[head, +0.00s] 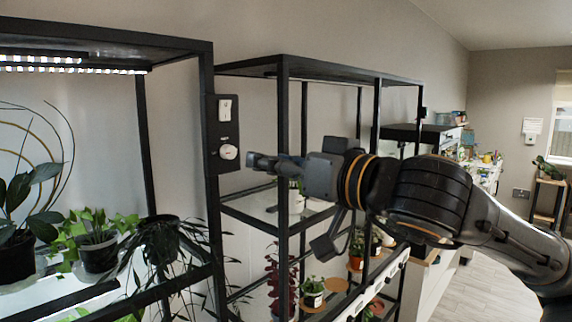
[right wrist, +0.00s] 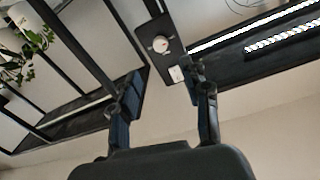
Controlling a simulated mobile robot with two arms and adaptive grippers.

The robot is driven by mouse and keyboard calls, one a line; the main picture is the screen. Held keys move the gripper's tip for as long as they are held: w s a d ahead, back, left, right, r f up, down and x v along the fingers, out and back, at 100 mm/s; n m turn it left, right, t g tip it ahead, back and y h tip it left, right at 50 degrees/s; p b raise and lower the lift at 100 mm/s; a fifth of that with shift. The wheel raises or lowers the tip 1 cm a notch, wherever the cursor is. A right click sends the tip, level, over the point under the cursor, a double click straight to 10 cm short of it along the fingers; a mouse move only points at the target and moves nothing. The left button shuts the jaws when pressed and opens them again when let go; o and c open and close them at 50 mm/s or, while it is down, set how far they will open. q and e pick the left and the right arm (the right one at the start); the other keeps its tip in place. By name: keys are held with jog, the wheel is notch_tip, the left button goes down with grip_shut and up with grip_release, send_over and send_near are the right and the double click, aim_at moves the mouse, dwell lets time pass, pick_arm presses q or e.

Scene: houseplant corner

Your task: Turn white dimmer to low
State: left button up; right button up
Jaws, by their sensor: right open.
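The white dimmer (head: 228,152) is a round knob on a dark panel (head: 213,165) fixed to the black shelf post. A white rocker switch (head: 225,110) sits above it on the same panel. My right gripper (head: 252,162) points left at the dimmer, its fingertips just right of the knob and apparently apart from it. In the right wrist view the knob (right wrist: 160,44) shows beyond the two spread fingers (right wrist: 160,88), with nothing between them. My left gripper is not in view.
A black plant shelf (head: 180,40) with lit strips (head: 70,64) and potted plants (head: 97,250) stands at left. A second black rack (head: 320,70) with small pots stands behind my right arm. Open floor (head: 485,290) lies at the lower right.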

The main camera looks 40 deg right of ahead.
jog(key=shift+s, duration=1.05)
